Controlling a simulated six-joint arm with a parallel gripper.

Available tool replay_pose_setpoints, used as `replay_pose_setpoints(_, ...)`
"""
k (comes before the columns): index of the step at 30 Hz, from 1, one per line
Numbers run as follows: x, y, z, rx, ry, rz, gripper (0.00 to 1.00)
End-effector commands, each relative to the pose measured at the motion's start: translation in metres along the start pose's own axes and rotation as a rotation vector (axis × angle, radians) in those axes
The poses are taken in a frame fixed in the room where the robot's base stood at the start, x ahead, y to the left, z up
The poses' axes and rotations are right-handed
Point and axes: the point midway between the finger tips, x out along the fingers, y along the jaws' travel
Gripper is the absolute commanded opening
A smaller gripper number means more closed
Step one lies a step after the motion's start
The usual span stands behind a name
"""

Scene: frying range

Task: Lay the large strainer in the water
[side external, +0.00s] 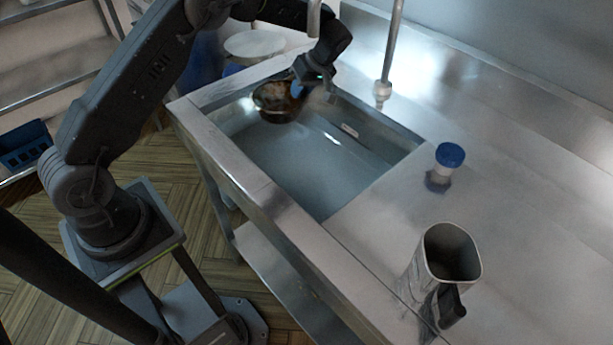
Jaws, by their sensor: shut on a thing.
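The large strainer (273,100) is a round, dark bowl with brownish patches, seen at the far left corner of the sink. My gripper (301,87) is shut on it at its right side, where its handle is mostly hidden by the jaws. The sink basin (262,187) is steel and holds bluish-grey water (320,165). The strainer is tilted, with its lower edge at or just above the water; I cannot tell whether it touches.
A thin upright tap pipe (389,55) stands behind the sink. A blue-capped jar (447,167) and a metal pitcher (447,255) with a dark handle stand on the counter to the right. A round pale lid or plate (254,44) is beyond the sink's left end.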

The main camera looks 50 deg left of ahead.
Motion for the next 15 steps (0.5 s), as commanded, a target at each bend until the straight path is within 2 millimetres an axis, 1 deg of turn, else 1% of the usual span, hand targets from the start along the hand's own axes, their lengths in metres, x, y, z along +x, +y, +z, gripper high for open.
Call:
replay_pose_setpoints(1, 0.008, -0.003, 0.008, -0.098, -0.039, -0.044, 0.00)
replay_pose_setpoints(6, 0.028, -0.016, 0.036, -0.454, -0.175, -0.191, 0.00)
replay_pose_setpoints(12, 0.045, -0.033, 0.068, -0.876, -0.336, -0.363, 0.00)
replay_pose_setpoints(15, 0.051, -0.040, 0.082, -1.059, -0.404, -0.436, 0.00)
